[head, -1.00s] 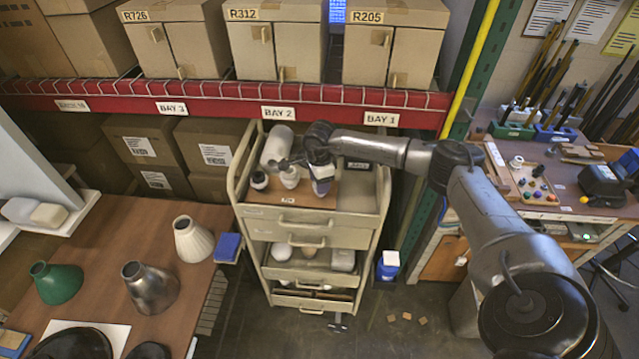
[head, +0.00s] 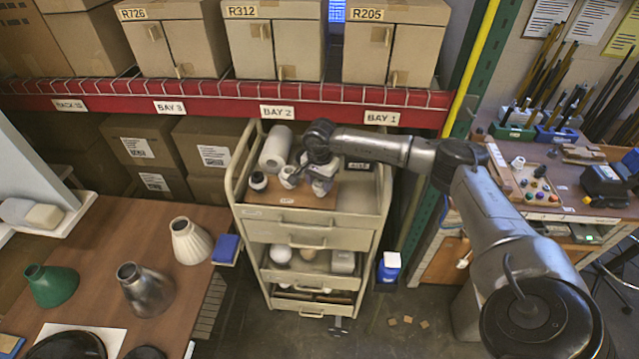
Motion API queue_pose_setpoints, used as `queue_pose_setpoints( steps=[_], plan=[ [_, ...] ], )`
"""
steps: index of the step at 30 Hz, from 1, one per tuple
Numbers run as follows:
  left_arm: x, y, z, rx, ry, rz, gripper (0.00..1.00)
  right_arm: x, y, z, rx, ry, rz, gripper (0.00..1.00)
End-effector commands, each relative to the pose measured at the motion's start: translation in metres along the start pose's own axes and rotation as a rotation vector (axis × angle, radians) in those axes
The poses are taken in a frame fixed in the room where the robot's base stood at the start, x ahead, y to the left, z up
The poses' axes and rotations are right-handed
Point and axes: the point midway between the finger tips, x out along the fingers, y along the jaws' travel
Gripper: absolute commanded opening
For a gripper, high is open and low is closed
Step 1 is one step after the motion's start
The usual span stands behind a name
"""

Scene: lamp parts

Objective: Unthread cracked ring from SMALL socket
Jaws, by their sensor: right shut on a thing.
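My right gripper (head: 299,174) reaches over the top of the beige cart and is shut at a small white socket-like piece (head: 288,177). The ring is too small to make out, and the gripper partly hides the piece. A second socket (head: 258,181), dark on top with a white lower part, stands just left of it on the brown board. I cannot read any size label on either one. My left gripper is not in view.
A white cylinder (head: 275,148) lies behind the sockets on the cart (head: 340,222). Lampshades in green (head: 52,286), metal (head: 147,290) and white (head: 191,241) stand on the left table. A red shelf beam (head: 220,108) runs behind the cart.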

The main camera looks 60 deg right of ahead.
Motion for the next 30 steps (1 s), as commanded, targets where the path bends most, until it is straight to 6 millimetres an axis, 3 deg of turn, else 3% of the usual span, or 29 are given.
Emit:
queue_pose_setpoints(
  steps=[6,19,30],
  plan=[
    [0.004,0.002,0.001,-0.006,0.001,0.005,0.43,-0.001,0.0,0.0,-0.151,0.001,-0.001,0.2],
    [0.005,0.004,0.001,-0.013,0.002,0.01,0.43,-0.001,0.001,0.0,-0.206,0.001,-0.002,0.2],
    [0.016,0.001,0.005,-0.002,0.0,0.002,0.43,-0.001,0.002,-0.001,-0.661,0.001,-0.003,0.2]
  ],
)
